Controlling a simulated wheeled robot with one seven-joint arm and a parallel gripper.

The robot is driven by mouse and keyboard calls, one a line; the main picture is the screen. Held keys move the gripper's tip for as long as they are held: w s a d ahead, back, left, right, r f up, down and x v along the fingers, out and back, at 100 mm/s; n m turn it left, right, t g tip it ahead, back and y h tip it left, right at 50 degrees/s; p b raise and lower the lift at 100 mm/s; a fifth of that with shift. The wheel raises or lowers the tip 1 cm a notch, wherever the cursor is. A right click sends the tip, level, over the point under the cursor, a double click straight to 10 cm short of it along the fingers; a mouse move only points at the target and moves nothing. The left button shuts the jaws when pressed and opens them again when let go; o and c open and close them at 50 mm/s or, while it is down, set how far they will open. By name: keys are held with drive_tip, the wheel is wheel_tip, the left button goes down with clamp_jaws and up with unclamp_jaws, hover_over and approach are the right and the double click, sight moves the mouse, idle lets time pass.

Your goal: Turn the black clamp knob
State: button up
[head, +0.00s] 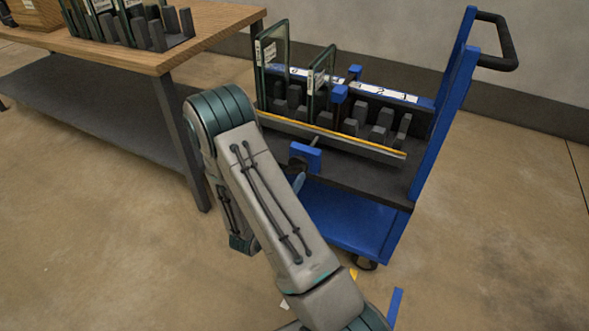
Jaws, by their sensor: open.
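A blue clamp block (306,156) shows at the front of the cart's rack, just right of my arm. A small dark part (296,163) at its left side may be the black clamp knob, but it is too small to tell. More blue clamp parts (340,93) sit higher up, by the front glass pane (318,83). My arm rises from the bottom, bends at its teal joint and runs down on the far side. My gripper cannot be made out; my own arm links hide part of the area left of the clamp.
The blue cart (345,220) has a tall right post and a black handle (499,42). A second glass pane (270,60) stands in its slotted rack. A wooden table (165,50) with another rack stands at upper left. Floor at right is clear.

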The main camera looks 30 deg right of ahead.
drive_tip(key=v, duration=0.5)
drive_tip(key=shift+s+a, duration=0.25)
drive_tip(key=shift+a, duration=0.05)
drive_tip(key=s+d+r+m+g+y+p, duration=0.1)
drive_tip(key=s+d+r+g+p, duration=0.1)
drive_tip(key=s+r+g+p, duration=0.45)
drive_tip(key=s+d+r+g+y+p, duration=0.1)
drive_tip(key=s+d+r+g+p, duration=0.15)
drive_tip(key=r, duration=0.75)
drive_tip(key=s+d+r+m+g+p, duration=0.1)
drive_tip(key=s+r+g+p, duration=0.45)
drive_tip(key=r, duration=0.35)
drive_tip(key=s+a+r+n+t+y+p, duration=0.1)
drive_tip(key=a+r+n+t+y+p, duration=0.1)
drive_tip(key=a+r+y+p, duration=0.3)
drive_tip(key=s+a+r+n+t+y+p, duration=0.2)
drive_tip(key=a+r+y+p, duration=0.4)
drive_tip(key=r, duration=0.8)
drive_tip(key=shift+s+a+n+t+y, duration=0.3)
drive_tip(key=shift+n+t+y, duration=0.4)
drive_tip(key=shift+t, duration=0.45)
